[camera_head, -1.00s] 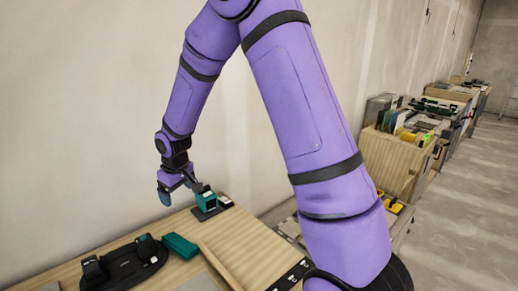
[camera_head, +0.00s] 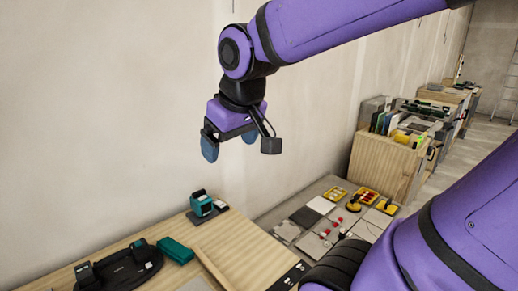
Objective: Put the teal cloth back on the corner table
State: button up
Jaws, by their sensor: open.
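My gripper (camera_head: 229,143) hangs high in front of the wall, pointing down. Its blue fingertips are apart with nothing between them. A wooden table (camera_head: 240,245) stands below it. A long teal block-shaped thing (camera_head: 176,250) lies on the table; I cannot tell if it is the folded teal cloth. A teal and dark device (camera_head: 202,204) stands on a dark plate near the table's far edge, below my gripper and apart from it. No other thing that could be the cloth shows.
A black tray (camera_head: 119,268) with upright dark devices sits left of the teal block. Grey tiles (camera_head: 320,205) with red and yellow tools lie on the floor area beyond the table. Wooden cabinets (camera_head: 385,160) with stacked goods line the wall. My arm hides the lower right.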

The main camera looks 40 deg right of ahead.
jog(key=s, duration=0.7)
jog(key=shift+s+d+r+m+t, duration=0.15)
jog(key=shift+s+r+m+t, duration=0.15)
jog(key=shift+s+r, duration=0.15)
jog(key=shift+w, duration=0.1)
jog(key=shift+c, duration=0.3)
dwell(0.4)
